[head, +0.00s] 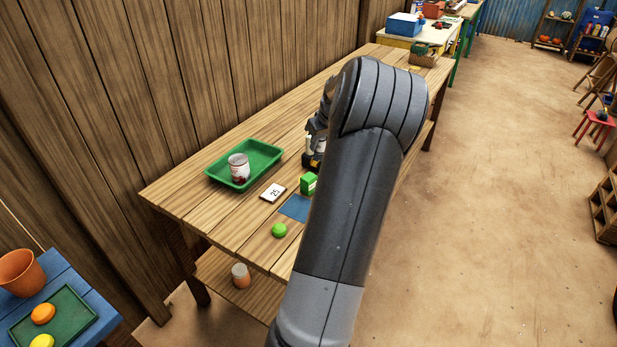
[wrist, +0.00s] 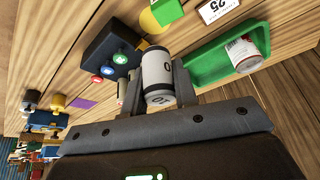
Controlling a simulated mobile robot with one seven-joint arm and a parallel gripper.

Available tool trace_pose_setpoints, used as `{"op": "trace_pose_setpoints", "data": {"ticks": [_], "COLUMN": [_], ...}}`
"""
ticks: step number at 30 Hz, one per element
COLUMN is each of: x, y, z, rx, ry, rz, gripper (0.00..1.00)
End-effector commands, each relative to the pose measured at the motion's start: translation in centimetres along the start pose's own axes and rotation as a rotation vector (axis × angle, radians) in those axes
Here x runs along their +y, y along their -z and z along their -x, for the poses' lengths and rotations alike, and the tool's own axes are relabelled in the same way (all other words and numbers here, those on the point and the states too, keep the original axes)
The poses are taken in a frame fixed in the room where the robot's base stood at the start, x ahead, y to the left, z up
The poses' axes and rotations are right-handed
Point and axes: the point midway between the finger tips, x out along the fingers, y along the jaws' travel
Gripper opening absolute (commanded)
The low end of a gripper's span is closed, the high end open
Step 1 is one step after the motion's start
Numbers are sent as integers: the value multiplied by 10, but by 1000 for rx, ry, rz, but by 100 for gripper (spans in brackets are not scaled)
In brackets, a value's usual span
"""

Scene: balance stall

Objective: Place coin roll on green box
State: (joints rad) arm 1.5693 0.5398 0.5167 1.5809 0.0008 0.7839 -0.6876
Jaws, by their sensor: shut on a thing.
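My gripper (wrist: 158,98) is shut on the coin roll (wrist: 157,75), a pale grey cylinder with dark bands and dark digits. The roll is between the fingers in the wrist view, apparently above the table. In the head view my arm hides most of the gripper (head: 317,125). The green box (head: 309,184) stands on the wooden table, just left of my arm, at the edge of the blue mat (head: 294,208). It also seems to show at the top of the wrist view (wrist: 167,11), beside a yellow round thing.
A green tray (head: 216,178) with a can (head: 239,168) stands left of the box. A card marked 25 (head: 273,192) and a green ball (head: 279,230) lie nearby. A black block with coloured discs (wrist: 107,48) is close to the held roll. Bare planks lie between.

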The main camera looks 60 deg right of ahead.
Motion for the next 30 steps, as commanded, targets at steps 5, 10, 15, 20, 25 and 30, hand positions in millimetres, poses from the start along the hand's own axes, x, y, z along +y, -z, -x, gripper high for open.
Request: {"op": "trace_pose_setpoints", "data": {"ticks": [5, 10, 15, 20, 25, 30], "x": [20, 27, 23, 7, -11, -22], "y": [-40, -61, -61, -41, -18, -3], "z": [23, 34, 27, -3, -38, -61], "rx": [3, 4, 2, 3, 3, 3], "ry": [-8, -10, -7, -5, -6, -10], "rz": [7, 16, 23, 26, 25, 23], "gripper": [0, 0, 0, 0, 0, 0]}}
